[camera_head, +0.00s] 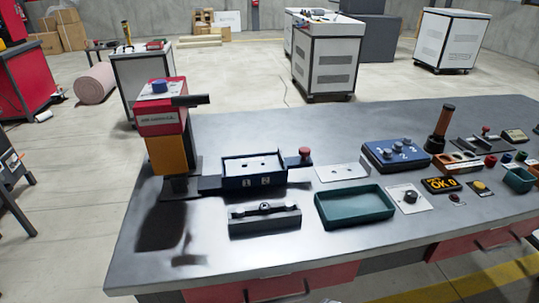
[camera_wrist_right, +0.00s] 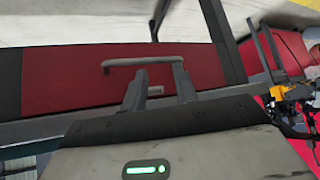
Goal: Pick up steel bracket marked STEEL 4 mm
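I cannot read a STEEL 4 mm marking anywhere, so I cannot tell which item is the bracket. A flat light metal plate with small dark holes (camera_head: 341,171) lies on the workbench (camera_head: 270,268), right of the dark box marked 1 and 2 (camera_head: 254,168). A dark grey block with a small piece on top (camera_head: 264,220) sits in front of that box. My right gripper (camera_wrist_right: 160,75) shows in the right wrist view with its two fingers apart and nothing between them. It faces a red drawer front (camera_wrist_right: 60,82) with a grey handle (camera_wrist_right: 142,61). My left gripper is out of view.
An empty green tray (camera_head: 355,206) sits at the bench's middle. A red and orange press-like machine (camera_head: 165,130) stands at the left end. The front left bench top is clear.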

